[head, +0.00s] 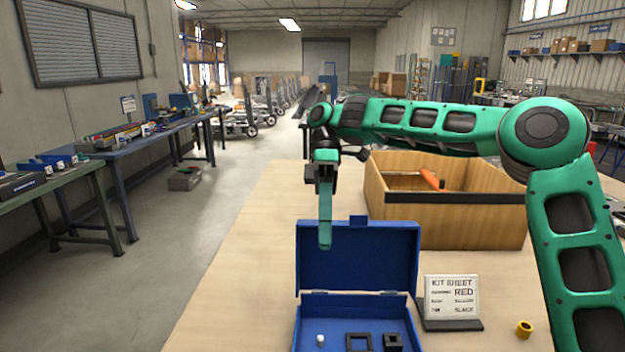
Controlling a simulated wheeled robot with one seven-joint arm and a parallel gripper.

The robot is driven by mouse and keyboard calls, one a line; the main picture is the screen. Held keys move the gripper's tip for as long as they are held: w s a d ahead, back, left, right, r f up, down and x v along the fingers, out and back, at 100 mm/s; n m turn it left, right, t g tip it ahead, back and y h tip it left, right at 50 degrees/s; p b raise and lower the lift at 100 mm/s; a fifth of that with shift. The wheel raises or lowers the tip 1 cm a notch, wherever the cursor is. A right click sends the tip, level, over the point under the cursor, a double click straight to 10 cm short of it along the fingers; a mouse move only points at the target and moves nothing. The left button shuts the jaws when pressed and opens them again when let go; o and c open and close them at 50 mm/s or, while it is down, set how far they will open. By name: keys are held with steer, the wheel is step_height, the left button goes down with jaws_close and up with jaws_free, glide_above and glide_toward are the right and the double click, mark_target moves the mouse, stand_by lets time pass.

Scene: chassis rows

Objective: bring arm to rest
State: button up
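My green arm reaches in from the right and bends down at the wrist. My gripper (325,244) points down in front of the raised lid of the open blue case (357,262). Its fingers overlap in this view, so I cannot tell whether they are apart, and no held object shows. In the case lie a small white cylinder (320,340), a black square frame (358,342) and a black block with an opening (393,342). The case's front is cut off by the picture's lower edge.
A wooden crate (450,226) with an orange object (431,179) inside stands behind the case. The table (245,262) is bare on the left.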

steer(key=s+d+f+m+t, duration=0.25)
steer(key=d+m, duration=0.25)
steer(key=d, duration=0.3)
steer(key=s+d+f+m+t+h, duration=0.1)
steer(key=s+d+f+m, duration=0.1)
steer(key=s+d+m, duration=0.45)
steer(key=s+d+f+m+t, duration=0.1)
steer(key=d+f+m+t, duration=0.15)
steer(key=d, duration=0.75)
steer(key=s+d+f+m+t, duration=0.1)
steer(key=s+d+f+m, duration=0.1)
steer(key=s+d+m, duration=0.3)
steer(key=s+d+f+m+t, duration=0.2)
steer(key=s+d+f+m, duration=0.1)
steer(key=s+d, duration=0.6)
steer(key=shift+s+m+y, duration=0.4)
steer(key=shift+s+m, duration=0.5)
steer(key=shift+s, duration=0.2)
steer(key=shift+a+f, duration=0.1)
